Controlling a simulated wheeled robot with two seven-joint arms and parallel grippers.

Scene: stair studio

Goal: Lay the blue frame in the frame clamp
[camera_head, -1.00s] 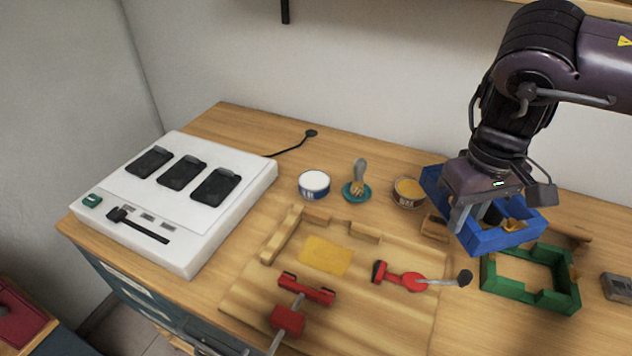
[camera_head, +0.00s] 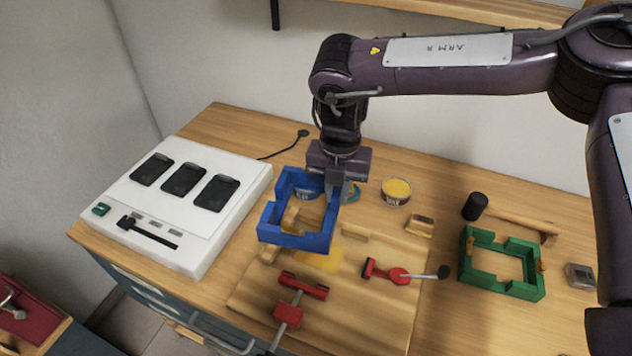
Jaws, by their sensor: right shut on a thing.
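The blue frame (camera_head: 310,241) is held in my right gripper (camera_head: 335,190), which is shut on its right side. The frame hangs above the back left part of the frame clamp, a wooden board (camera_head: 378,318) with wooden stop strips and two red clamps. One red clamp (camera_head: 288,312) is at the board's front left and the other (camera_head: 398,275) at its right. A yellow patch (camera_head: 318,261) on the board is partly hidden by the frame. The frame looks apart from the board, though the gap is hard to judge. My left gripper does not show.
A green frame (camera_head: 468,262) lies right of the board, with a black-headed mallet (camera_head: 474,206) behind it and a grey block (camera_head: 580,276) beside it. A wax tin (camera_head: 397,191) and wooden block (camera_head: 420,226) stand behind the board. A white machine (camera_head: 190,250) fills the left.

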